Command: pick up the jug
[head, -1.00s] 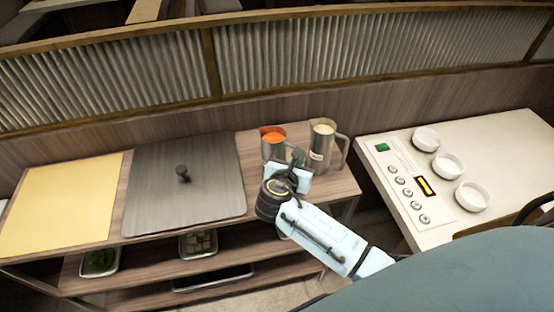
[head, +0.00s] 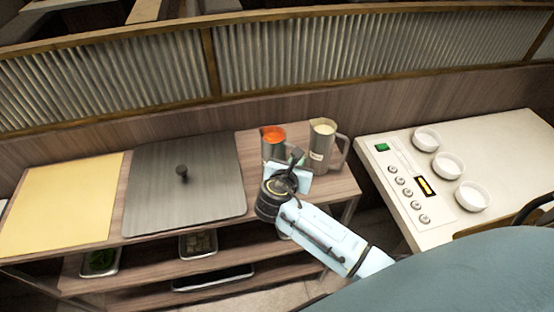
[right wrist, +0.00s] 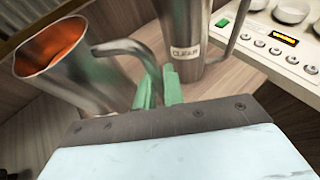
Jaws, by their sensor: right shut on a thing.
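A metal jug of red-orange sauce (head: 272,146) stands upright on the wooden counter near its right end. It fills the left of the right wrist view (right wrist: 72,72), its curved handle (right wrist: 128,50) reaching toward the green fingers. My right gripper (right wrist: 160,92) is shut on that handle. In the head view my right gripper (head: 296,160) is just right of and in front of the jug, and my wrist hides part of the area. A second metal jug (head: 321,150) with pale contents stands close on the right; its label (right wrist: 186,52) appears to read "CLEAR". My left gripper is out of view.
A grey lid with a knob (head: 205,200) and a yellow board (head: 60,225) cover the left of the counter. A white table at right (head: 490,145) holds three white bowls (head: 448,166) and a button panel. A wood-and-corrugated partition (head: 350,60) stands behind.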

